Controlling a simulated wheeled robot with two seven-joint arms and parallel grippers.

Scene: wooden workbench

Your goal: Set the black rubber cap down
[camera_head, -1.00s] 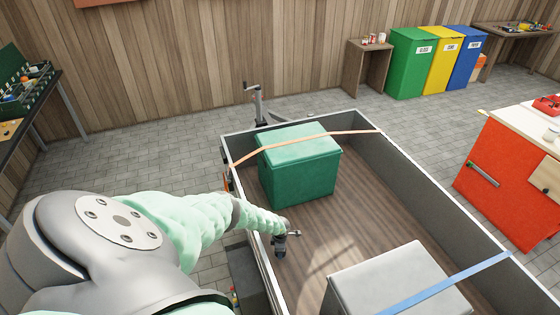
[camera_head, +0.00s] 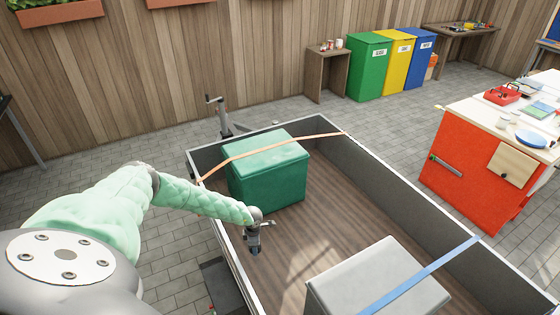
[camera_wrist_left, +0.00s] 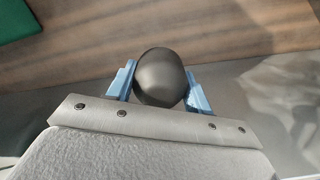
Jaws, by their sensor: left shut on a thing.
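The black rubber cap (camera_wrist_left: 160,77) is dark and rounded in the left wrist view, between the two blue fingers of my left gripper (camera_wrist_left: 160,90), which is shut on it. In the head view my left gripper (camera_head: 253,246) points down over the trailer bed near its left wall; the cap cannot be made out there. Wooden floor shows beyond the cap in the wrist view. The gap between cap and floor cannot be judged. My right gripper is not in view.
The grey-walled trailer bed (camera_head: 295,225) holds a green box (camera_head: 267,175) under an orange strap (camera_head: 270,149) and a grey box (camera_head: 375,275) under a blue strap (camera_head: 425,272). Bare wooden floor lies between the boxes. A red workbench (camera_head: 470,165) stands at right.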

